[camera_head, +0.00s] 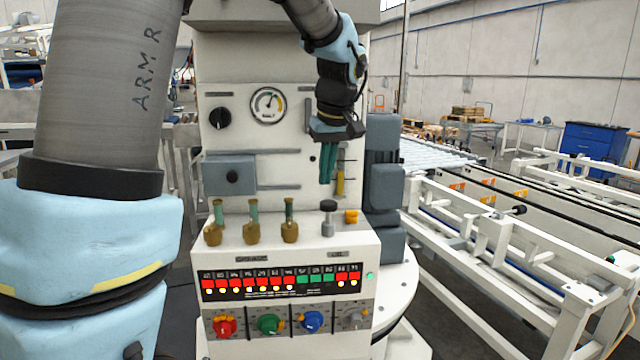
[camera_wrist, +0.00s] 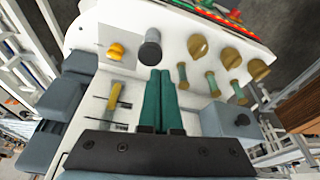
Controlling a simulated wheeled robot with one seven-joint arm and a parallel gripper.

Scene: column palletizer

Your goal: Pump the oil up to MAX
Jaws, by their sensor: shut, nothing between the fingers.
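My gripper (camera_head: 326,180) has green fingers pressed together, empty, pointing down in front of the machine panel. In the wrist view the shut fingertips (camera_wrist: 160,74) end just short of a grey post with a dark round cap (camera_wrist: 150,50), which looks like the pump plunger. In the head view this plunger (camera_head: 328,218) stands upright on the ledge below the fingertips, with a gap visible. A yellow-filled sight tube (camera_head: 340,181) sits just right of the fingers; it also shows in the wrist view (camera_wrist: 114,98), with dark marks beside it. Their lettering is unreadable.
A yellow knob (camera_head: 351,216) sits right of the plunger. Several brass cups with green stems (camera_head: 251,228) stand to its left. A dial gauge (camera_head: 268,104), black knob (camera_head: 220,118) and grey box (camera_head: 231,175) are on the panel. Lit switches and coloured knobs (camera_head: 268,324) lie below.

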